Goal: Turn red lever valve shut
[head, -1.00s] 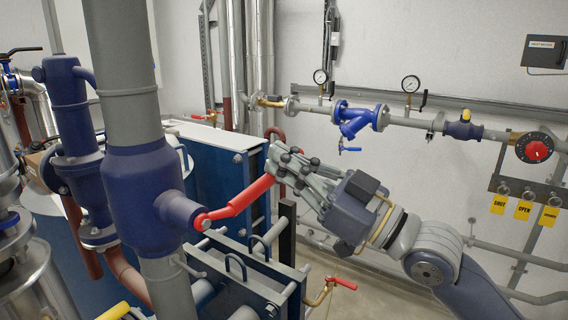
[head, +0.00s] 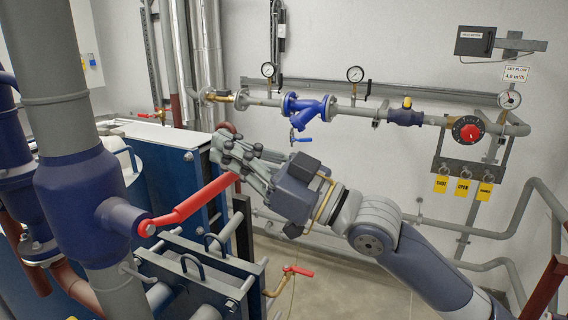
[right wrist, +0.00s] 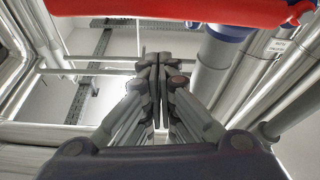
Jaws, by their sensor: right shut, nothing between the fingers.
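The red lever (head: 190,203) shows in the head view on a dark blue valve body (head: 82,205) on a thick grey vertical pipe. It slants up and right from its pivot, and its far end meets the underside of my right gripper's fingers. My right gripper (head: 218,150) is shut, with nothing between its fingers. In the right wrist view the red lever (right wrist: 180,12) crosses the top of the picture, beside the closed fingertips (right wrist: 158,60) and not between them. I cannot tell whether fingers and lever touch. My left gripper is not in view.
Blue plate exchanger panels (head: 180,170) stand behind the lever. A smaller red-handled brass valve (head: 290,275) sits below my right arm. A wall pipe carries gauges (head: 355,74), a blue strainer (head: 308,106) and a red knob (head: 467,132) above yellow tags.

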